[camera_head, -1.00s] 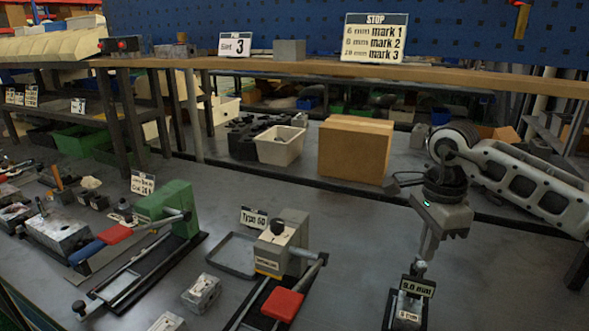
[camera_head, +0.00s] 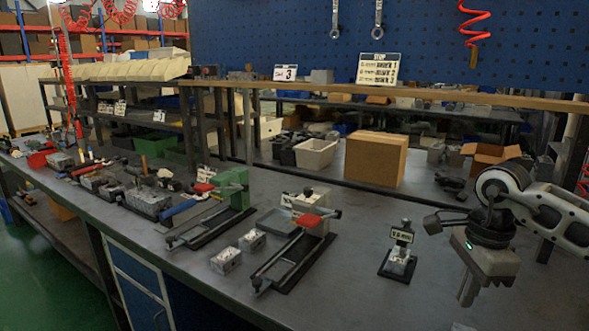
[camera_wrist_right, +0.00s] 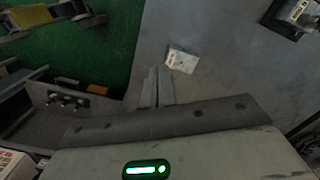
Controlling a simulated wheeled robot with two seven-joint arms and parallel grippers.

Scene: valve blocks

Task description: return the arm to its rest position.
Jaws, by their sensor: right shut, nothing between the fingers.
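My right arm enters at the right edge of the head view. Its gripper (camera_head: 468,292) points down over the right front part of the grey bench, to the right of a small labelled block on a black base (camera_head: 398,265). In the right wrist view the two fingers (camera_wrist_right: 158,82) are together with nothing between them. A small pale block (camera_wrist_right: 181,60) lies on the bench just beyond the fingertips, apart from them in the picture. My left arm and gripper are not in view.
A cardboard box (camera_head: 375,160) and a white bin (camera_head: 316,153) stand behind.

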